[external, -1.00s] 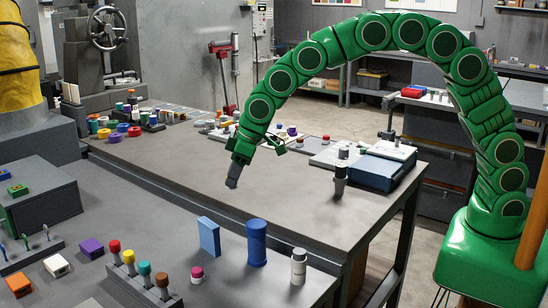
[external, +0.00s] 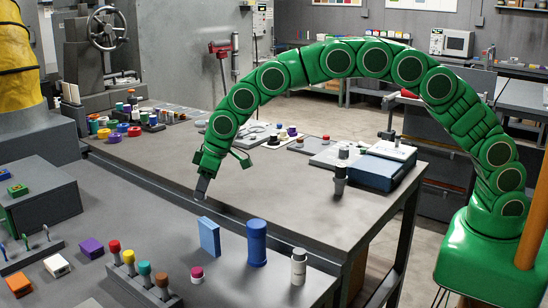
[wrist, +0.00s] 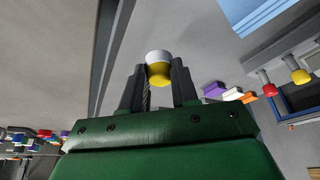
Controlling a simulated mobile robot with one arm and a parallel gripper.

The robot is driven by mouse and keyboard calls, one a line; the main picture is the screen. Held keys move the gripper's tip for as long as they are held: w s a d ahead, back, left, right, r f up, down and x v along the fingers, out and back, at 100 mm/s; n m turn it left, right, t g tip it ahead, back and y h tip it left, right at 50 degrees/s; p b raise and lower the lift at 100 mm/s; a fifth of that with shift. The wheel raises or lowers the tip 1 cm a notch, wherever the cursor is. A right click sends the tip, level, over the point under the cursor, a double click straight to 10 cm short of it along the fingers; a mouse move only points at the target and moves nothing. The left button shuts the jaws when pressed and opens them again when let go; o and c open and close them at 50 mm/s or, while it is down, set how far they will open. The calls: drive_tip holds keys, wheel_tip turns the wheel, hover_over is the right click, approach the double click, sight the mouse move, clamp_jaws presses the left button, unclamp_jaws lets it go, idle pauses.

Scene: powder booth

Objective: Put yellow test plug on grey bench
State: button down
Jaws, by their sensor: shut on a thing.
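My gripper (wrist: 158,85) is shut on the yellow test plug (wrist: 158,75), which has a white end and sits between the two dark fingertips in the wrist view. In the external view my gripper (external: 202,190) points down near the front edge of the middle grey bench, close to the gap before the nearer grey bench. The plug cannot be made out there. The middle grey bench (external: 270,190) has a wide bare top. The nearer grey bench (external: 130,215) fills the lower left. Which of them the task means, I cannot tell.
On the nearer bench stand a blue block (external: 208,237), a blue cylinder (external: 257,243), a white bottle (external: 299,266) and a rack of coloured knobs (external: 145,280). A blue box (external: 372,172) and a dark post (external: 340,178) stand at the middle bench's right end.

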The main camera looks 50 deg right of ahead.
drive_tip(key=shift+w+a+f, duration=0.45)
drive_tip(key=shift+w+f, duration=0.25)
drive_tip(key=shift+f, duration=0.25)
drive_tip(key=shift+w+a+f, duration=0.45)
drive_tip(key=shift+w+f, duration=0.25)
drive_tip(key=shift+f, duration=0.3)
drive_tip(key=shift+w+a+f, duration=0.45)
drive_tip(key=shift+w+f, duration=0.25)
drive_tip(key=shift+f, duration=0.25)
drive_tip(key=shift+w+f, duration=0.1)
drive_tip(key=shift+f, duration=1.25)
drive_tip(key=shift+f, duration=0.2)
drive_tip(key=c, duration=0.8)
unclamp_jaws()
drive_tip(key=shift+c, duration=0.2)
drive_tip(key=shift+s+v, duration=0.15)
drive_tip(key=shift+v, duration=1.8)
drive_tip(key=shift+s+v, duration=0.2)
drive_tip(key=shift+v, duration=1.75)
drive_tip(key=shift+f, duration=0.1)
